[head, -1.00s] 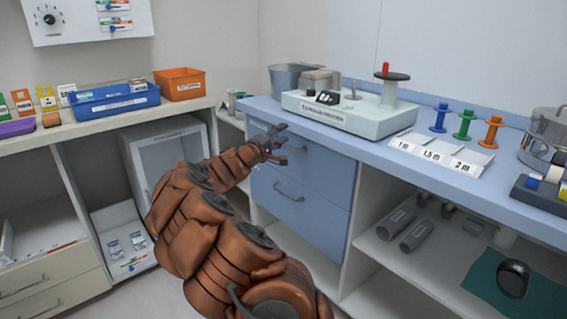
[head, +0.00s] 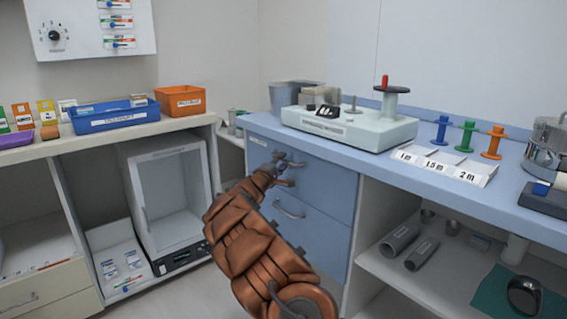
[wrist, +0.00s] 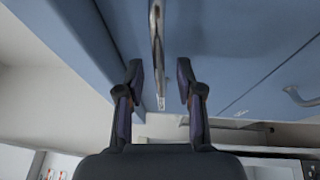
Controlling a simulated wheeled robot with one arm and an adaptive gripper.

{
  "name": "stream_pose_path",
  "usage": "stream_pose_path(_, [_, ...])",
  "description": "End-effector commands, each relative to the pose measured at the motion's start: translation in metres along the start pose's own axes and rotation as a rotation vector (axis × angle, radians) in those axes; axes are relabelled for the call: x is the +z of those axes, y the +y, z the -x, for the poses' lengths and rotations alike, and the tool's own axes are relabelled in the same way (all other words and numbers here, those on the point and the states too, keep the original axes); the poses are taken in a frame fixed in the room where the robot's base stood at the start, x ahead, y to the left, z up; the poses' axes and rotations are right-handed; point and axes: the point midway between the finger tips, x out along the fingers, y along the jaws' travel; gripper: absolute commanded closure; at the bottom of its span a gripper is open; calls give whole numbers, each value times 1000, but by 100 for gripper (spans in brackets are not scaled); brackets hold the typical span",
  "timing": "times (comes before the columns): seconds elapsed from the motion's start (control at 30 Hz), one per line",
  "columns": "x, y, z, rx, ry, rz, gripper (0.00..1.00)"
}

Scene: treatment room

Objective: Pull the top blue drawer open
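The top blue drawer (head: 325,182) is in the blue cabinet under the worktop, and its front looks flush with the cabinet. Its metal bar handle (head: 291,161) is partly hidden by my gripper (head: 279,168), which is right at the drawer front. In the wrist view, the handle (wrist: 157,45) runs down the middle of the picture, and its lower part shows between the two fingers. My gripper (wrist: 159,75) is open there, with a gap on both sides of the bar. I cannot tell how deep the bar sits between the fingers.
A lower blue drawer (head: 300,228) with its own handle (head: 288,209) is directly below. The blue worktop (head: 400,170) holds a white device (head: 348,128) and several coloured spools. An open shelf (head: 395,275) with grey cylinders is right of the drawers. A white open-fronted box (head: 172,205) stands left.

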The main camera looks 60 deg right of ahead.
Motion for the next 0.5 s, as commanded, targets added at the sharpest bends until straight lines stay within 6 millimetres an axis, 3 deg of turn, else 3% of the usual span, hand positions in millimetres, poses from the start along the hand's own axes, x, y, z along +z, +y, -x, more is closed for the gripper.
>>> stream_pose_path(0.2, [0, -1, -12, 0, 0, -1, 64])
stream_pose_path(0.5, [1, 0, -15, 1, -1, 0, 64])
